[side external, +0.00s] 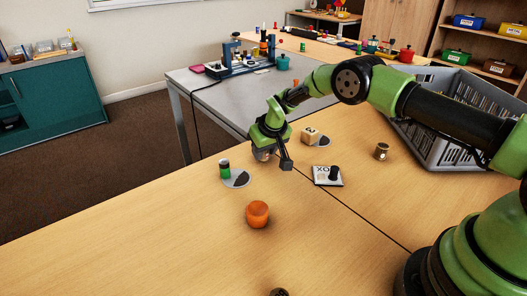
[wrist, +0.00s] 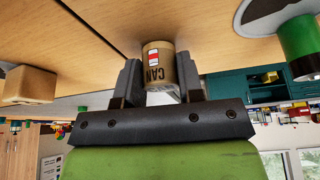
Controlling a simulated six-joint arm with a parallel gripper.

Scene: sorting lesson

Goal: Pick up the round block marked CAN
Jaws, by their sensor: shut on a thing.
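The round block marked CAN (wrist: 159,66) is tan with a red and white patch, and its lettering appears upside down in the wrist view. My gripper (wrist: 160,82) is shut on it, one finger on each side. In the side view my gripper (side external: 275,155) is low over the near table, close to its far edge. The block (side external: 261,155) shows there only partly, behind the fingers. I cannot tell whether it touches the table.
A green cylinder (side external: 224,171) stands by a grey disc left of my gripper. An orange round block (side external: 257,214) is nearer.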

